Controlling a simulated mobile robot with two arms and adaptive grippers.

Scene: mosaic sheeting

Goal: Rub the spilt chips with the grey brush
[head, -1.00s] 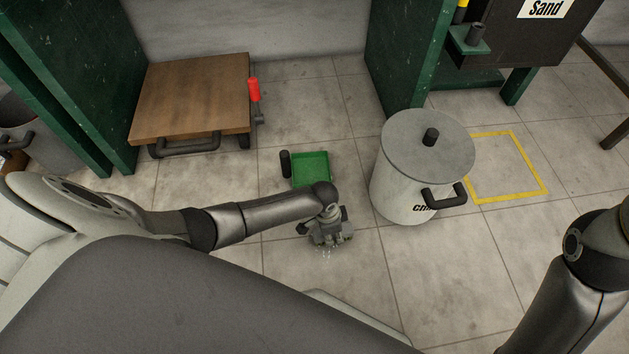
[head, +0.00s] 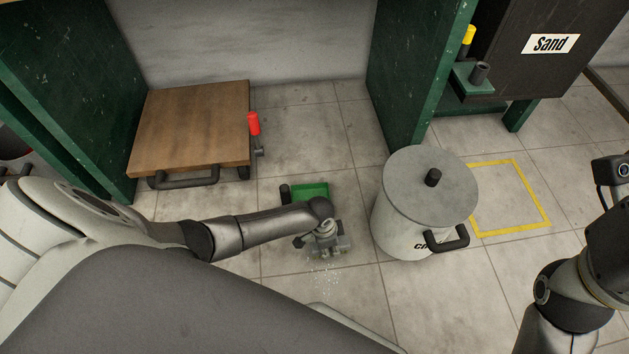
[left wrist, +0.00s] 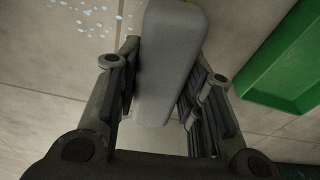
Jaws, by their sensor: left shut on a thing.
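My left gripper (head: 326,247) is low over the floor and shut on the grey brush. In the left wrist view the brush (left wrist: 168,65) is a pale grey block between the two fingers (left wrist: 160,100); its underside is hidden. The spilt chips (head: 325,277) are small white specks on the floor tiles, just in front of the gripper in the head view. They also show at the upper left of the left wrist view (left wrist: 88,16). Only part of my right arm (head: 590,260) shows at the right edge; its fingers are not visible.
A green dustpan (head: 313,190) lies just behind the gripper, partly covered by my left arm. A lidded white bin (head: 403,228) stands close on the right. A wooden-topped box (head: 190,125) is at the back left. A yellow floor outline (head: 512,160) is empty.

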